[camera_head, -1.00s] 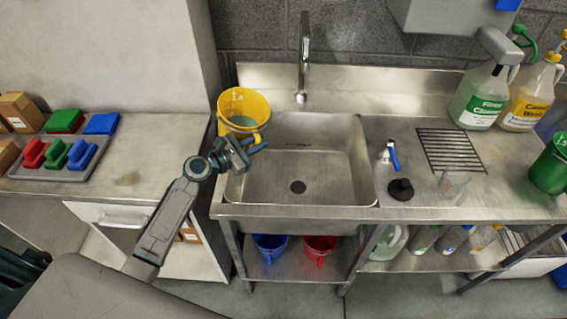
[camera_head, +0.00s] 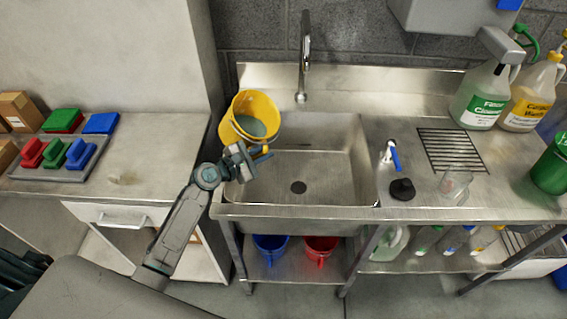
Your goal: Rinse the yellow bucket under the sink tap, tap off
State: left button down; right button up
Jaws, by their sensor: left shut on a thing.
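The yellow bucket (camera_head: 240,110) is tilted at the sink's left back corner, its mouth facing right and toward me. A grey-green surface shows inside it. My left gripper (camera_head: 256,157) is shut on the bucket at its lower near side; the exact grip is partly hidden by the gripper. The metal sink (camera_head: 330,165) has an empty-looking basin with a dark drain. The tap (camera_head: 303,60) stands at the back, its spout to the right of the bucket, and no water stream shows. My right gripper is not in view.
A black plug (camera_head: 402,189) and a clear cup (camera_head: 455,183) stand on the right drainboard. Blue and red buckets (camera_head: 320,249) sit below.

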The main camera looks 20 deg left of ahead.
pick_arm(q)
jog(key=shift+d, duration=0.1)
jog(key=shift+f+m, duration=0.2)
jog(key=shift+m, duration=0.2)
jog(key=shift+f+b, duration=0.15)
jog(key=shift+b, duration=0.2)
jog(key=shift+f+m+y, duration=0.2)
jog(key=shift+m+y, duration=0.1)
jog(key=shift+f+b, duration=0.1)
jog(key=shift+b, duration=0.2)
jog(key=shift+a+f, duration=0.15)
jog(key=shift+a, duration=0.1)
jog(key=shift+f+m+y+b, duration=0.2)
jog(key=shift+m+y+b, duration=0.1)
jog(key=shift+m+b, duration=0.15)
jog(key=shift+w+a+f+m, duration=0.1)
jog(key=shift+f+m, duration=0.15)
jog(key=shift+b, duration=0.4)
